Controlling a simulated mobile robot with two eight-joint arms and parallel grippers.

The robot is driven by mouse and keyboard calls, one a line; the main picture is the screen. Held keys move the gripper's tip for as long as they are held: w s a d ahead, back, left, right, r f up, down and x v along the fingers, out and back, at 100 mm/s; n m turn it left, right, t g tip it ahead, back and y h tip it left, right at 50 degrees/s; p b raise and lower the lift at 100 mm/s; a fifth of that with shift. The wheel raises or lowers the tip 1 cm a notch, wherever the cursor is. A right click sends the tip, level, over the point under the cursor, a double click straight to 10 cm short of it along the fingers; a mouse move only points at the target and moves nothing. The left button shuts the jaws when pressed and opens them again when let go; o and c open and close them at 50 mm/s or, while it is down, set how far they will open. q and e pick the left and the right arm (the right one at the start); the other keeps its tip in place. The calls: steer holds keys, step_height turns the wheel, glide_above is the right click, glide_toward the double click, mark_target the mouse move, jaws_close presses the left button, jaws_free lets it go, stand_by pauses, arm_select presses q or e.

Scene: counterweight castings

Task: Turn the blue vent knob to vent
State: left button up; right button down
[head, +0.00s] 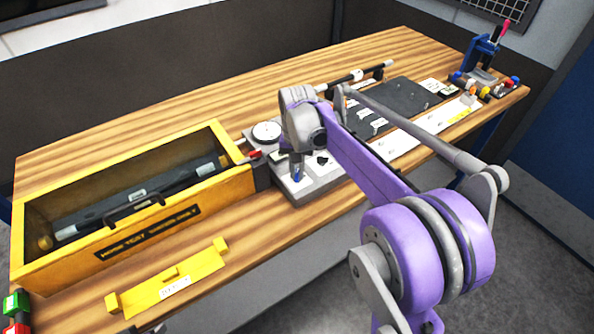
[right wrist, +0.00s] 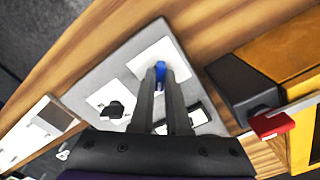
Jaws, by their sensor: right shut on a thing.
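The blue vent knob (right wrist: 160,68) sits on a white label plate on the grey panel (right wrist: 95,75). In the right wrist view, my right gripper (right wrist: 161,82) has its two fingertips at the knob, shut on it. In the head view the knob (head: 297,178) shows as a small blue spot under my right gripper (head: 297,170), which points down at the panel. The fingers hide part of the knob, and I cannot read which way it points. My left gripper is not in view.
A black knob (right wrist: 113,109) is beside the blue one on the panel. A round gauge (head: 267,132) stands at the panel's back. A yellow box (head: 190,225) with a dark hose-like tube inside is on the left. A yellow bracket (head: 172,281) lies in front. A red lever (right wrist: 272,124) is near the box.

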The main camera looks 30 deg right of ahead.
mark_target(297, 173)
steer(key=n, duration=0.3)
steer(key=shift+n, duration=2.3)
steer(key=c, duration=0.9)
jaws_free()
steer(key=shift+r, duration=0.15)
step_height(297, 173, up, 11)
steer(key=shift+f, duration=0.2)
